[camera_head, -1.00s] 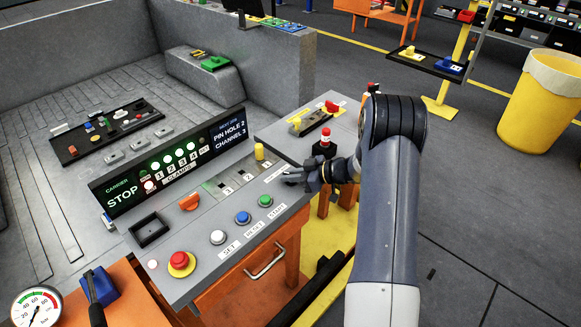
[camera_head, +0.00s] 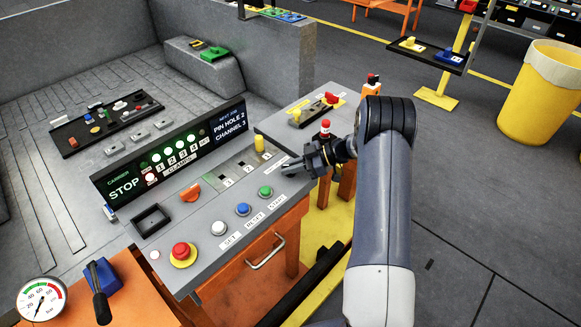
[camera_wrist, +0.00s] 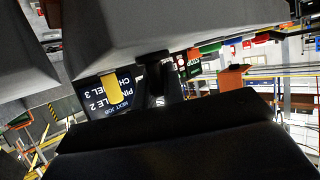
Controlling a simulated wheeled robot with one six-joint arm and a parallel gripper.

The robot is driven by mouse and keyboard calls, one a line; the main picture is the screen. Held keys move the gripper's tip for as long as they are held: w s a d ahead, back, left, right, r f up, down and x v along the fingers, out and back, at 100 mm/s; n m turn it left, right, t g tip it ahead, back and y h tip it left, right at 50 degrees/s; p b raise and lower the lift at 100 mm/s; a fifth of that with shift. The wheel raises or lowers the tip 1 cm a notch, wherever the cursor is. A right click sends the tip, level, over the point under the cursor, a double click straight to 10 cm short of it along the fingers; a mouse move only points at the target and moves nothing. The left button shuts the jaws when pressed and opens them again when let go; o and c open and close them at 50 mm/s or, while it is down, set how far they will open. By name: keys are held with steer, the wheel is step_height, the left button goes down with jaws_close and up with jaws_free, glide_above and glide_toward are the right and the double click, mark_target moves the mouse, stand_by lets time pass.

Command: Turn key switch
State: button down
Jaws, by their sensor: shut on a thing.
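My gripper (camera_head: 290,167) is at the right end of the grey control panel (camera_head: 205,235), to the right of the yellow peg (camera_head: 259,143) and behind the green START button (camera_head: 265,191). It is shut on a small dark thing at the panel, which I take to be the key of the key switch. In the wrist view a dark stem (camera_wrist: 155,75) shows between the large dark jaw surfaces. The gripper hides most of the key switch, so its turn angle cannot be read.
The panel also carries a red stop button (camera_head: 181,252), white and blue buttons, and an orange selector (camera_head: 191,191). A black display (camera_head: 170,158) reads STOP, PIN HOLE 2, CHANNEL 3. A red-topped post (camera_head: 325,128) stands close behind my gripper.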

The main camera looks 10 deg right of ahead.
steer(key=c, duration=1.5)
jaws_free()
steer(key=b+v, duration=0.2)
steer(key=v, duration=0.8)
steer(key=shift+d, duration=0.35)
steer(key=shift+s+r, duration=0.1)
steer(key=p+x, duration=0.2)
steer(key=x, duration=0.9)
steer(key=shift+r, duration=0.1)
steer(key=shift+d+m+t, duration=0.1)
steer(key=shift+m+t, duration=0.2)
